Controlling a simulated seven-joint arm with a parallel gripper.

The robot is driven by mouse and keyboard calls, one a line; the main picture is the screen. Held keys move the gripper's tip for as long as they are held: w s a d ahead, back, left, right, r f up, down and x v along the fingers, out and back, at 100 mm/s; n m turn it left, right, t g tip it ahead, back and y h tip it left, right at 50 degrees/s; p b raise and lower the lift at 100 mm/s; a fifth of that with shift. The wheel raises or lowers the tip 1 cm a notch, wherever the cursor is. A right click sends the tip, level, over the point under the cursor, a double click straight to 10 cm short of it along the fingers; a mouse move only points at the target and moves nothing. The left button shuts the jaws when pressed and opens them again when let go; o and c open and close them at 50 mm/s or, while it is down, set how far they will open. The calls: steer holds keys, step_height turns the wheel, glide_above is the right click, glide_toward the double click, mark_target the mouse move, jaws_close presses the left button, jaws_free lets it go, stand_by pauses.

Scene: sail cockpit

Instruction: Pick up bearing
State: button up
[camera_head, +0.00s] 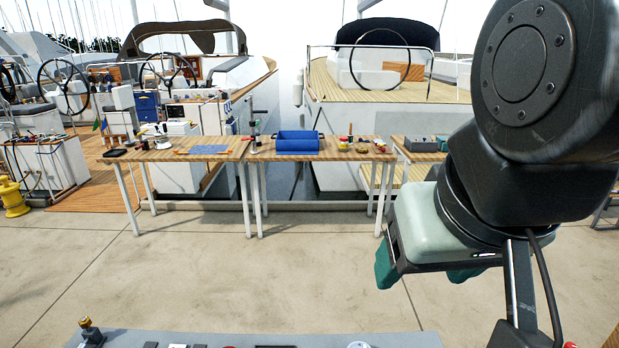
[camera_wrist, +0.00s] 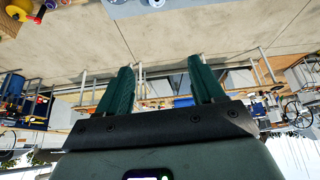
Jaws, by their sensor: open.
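My gripper (camera_head: 425,272) hangs at the right in the head view. Its two green fingers stand apart with nothing between them. They also show spread in the wrist view (camera_wrist: 160,66), which looks out upside down over the dock. A small round pale ring-like item (camera_head: 359,345) lies on the grey tabletop (camera_head: 240,340) at the bottom edge of the head view. It is cut off by the frame, and I cannot tell whether it is the bearing. My gripper is above and to the right of that tabletop, apart from it.
A brass-topped fitting (camera_head: 90,332) and several dark, flat items share the grey tabletop. Wooden tables (camera_head: 220,155) with a blue bin (camera_head: 297,141) and small tools stand farther back before two boats. A yellow spool (camera_head: 12,197) is at the left. The concrete floor between is clear.

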steer(key=w+a+f+m+g+y, duration=0.1)
steer(key=w+a+f+m+g, duration=0.1)
steer(key=w+a+f+m, duration=0.4)
steer(key=w+a+f+m+g+y, duration=0.2)
steer(key=w+f+m, duration=0.2)
steer(key=w+f, duration=0.35)
steer(key=w+f+m+h, duration=0.1)
steer(key=f+m, duration=0.1)
steer(key=f, duration=0.5)
steer(key=w+f+m+g+h, duration=0.1)
steer(key=f+m, duration=0.2)
steer(key=f, duration=0.5)
steer(key=w+f+m+h, duration=0.1)
steer(key=f+m, duration=0.2)
steer(key=f, duration=0.5)
steer(key=shift+w+a+f+g, duration=0.2)
steer(key=shift+a+f+g, duration=0.1)
steer(key=shift+a, duration=0.1)
steer(key=shift+w+f, duration=0.2)
steer(key=shift+f, duration=1.3)
steer(key=shift+w+f, duration=0.15)
steer(key=shift+f, duration=1.3)
steer(key=shift+c, duration=0.4)
steer(key=c, duration=1)
